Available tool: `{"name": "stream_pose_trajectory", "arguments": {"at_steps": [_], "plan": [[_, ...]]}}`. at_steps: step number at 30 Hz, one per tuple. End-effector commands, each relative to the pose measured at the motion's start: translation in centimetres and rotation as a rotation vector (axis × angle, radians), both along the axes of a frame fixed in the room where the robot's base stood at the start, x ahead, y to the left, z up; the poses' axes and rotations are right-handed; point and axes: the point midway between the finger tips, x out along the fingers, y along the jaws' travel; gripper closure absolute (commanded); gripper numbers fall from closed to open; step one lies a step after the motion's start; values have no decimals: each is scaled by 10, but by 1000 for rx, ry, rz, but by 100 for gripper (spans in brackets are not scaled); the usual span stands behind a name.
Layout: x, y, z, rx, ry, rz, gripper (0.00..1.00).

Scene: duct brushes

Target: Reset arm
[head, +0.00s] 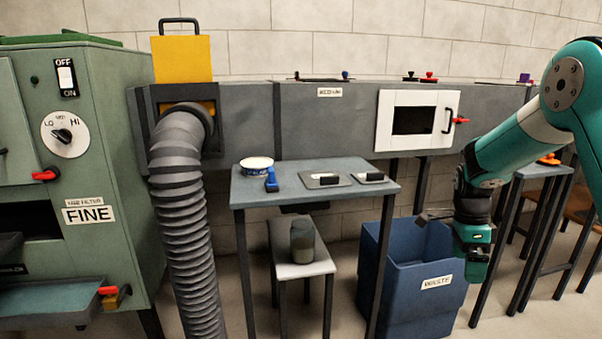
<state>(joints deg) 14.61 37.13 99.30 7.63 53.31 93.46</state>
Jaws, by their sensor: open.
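My arm, teal and dark grey, reaches in from the right edge of the head view. My gripper (432,216) is at its end, in front of the blue waste bin (418,290) and near its upper right side in the picture. The dark fingers point left, and I see nothing held between them. The gripper's far side is hidden. The white access door (393,144) on the grey duct (325,130) is shut, with a dark window and a red-tipped latch.
A small table (300,190) holds a tape roll (256,163), a blue tool (271,181) and two dark-and-white brush-like items. A jar (302,242) stands on a low bench (299,268). A ribbed hose (182,220) and green machine (95,180) fill the left. Another table (541,171) stands right.

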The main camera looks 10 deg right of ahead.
Motion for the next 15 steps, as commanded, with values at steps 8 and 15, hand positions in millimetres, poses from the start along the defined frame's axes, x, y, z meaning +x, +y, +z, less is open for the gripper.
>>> {"name": "stream_pose_trajectory", "arguments": {"at_steps": [8, 15], "plan": [[-65, 150, 87, 220, -169, 1067, 0], [-164, 239, 124, 340, -332, 1914, 0]]}}
